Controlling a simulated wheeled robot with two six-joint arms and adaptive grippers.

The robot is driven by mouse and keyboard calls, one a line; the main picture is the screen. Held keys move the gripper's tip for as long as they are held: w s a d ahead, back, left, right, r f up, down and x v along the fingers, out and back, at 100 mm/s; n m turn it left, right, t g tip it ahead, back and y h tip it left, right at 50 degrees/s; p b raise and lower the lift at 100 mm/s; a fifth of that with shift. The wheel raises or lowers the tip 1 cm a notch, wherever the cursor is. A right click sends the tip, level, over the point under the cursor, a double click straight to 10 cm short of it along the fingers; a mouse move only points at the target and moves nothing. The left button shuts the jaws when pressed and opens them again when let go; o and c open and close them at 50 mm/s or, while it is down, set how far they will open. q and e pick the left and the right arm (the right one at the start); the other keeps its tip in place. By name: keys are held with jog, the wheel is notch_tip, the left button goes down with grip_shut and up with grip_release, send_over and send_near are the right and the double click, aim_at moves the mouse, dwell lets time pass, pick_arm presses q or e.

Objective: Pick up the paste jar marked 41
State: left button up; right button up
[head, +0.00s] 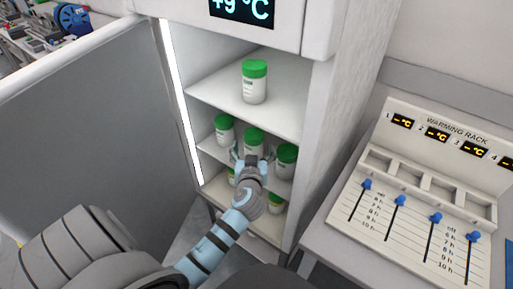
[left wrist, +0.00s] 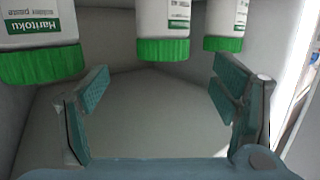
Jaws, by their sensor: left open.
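White paste jars with green lids stand in the open fridge: one on the upper shelf (head: 254,88), a left jar (head: 224,131), a middle jar (head: 253,138) and a right jar (head: 286,160) on the middle shelf, others partly hidden lower down. No number 41 is readable on any jar. My left gripper (head: 251,158) is open at the front of the middle shelf, by the middle jar. In the left wrist view the jars appear lid-down; the gap of the left gripper (left wrist: 160,90) is empty, with one jar (left wrist: 163,30) above it in the picture. My right gripper is out of view.
The fridge door (head: 95,120) stands open on the left. The fridge side wall (head: 335,110) bounds the right, and the upper shelf (head: 290,115) lies above the gripper. A warming rack (head: 425,180) with empty slots stands on a table at the right.

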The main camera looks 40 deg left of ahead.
aim_at(254, 137)
pick_arm(q)
jog(key=x, duration=0.3)
jog(key=b+x, duration=0.1)
jog(key=x, duration=0.3)
jog(key=shift+w+a+f, duration=0.1)
jog(key=shift+a+f, duration=0.2)
jog(key=shift+a, duration=0.05)
jog(key=shift+w+a+f, duration=0.1)
jog(key=shift+w+a, duration=0.2)
jog(key=shift+d, duration=0.1)
jog(key=c, duration=1.9)
grip_shut()
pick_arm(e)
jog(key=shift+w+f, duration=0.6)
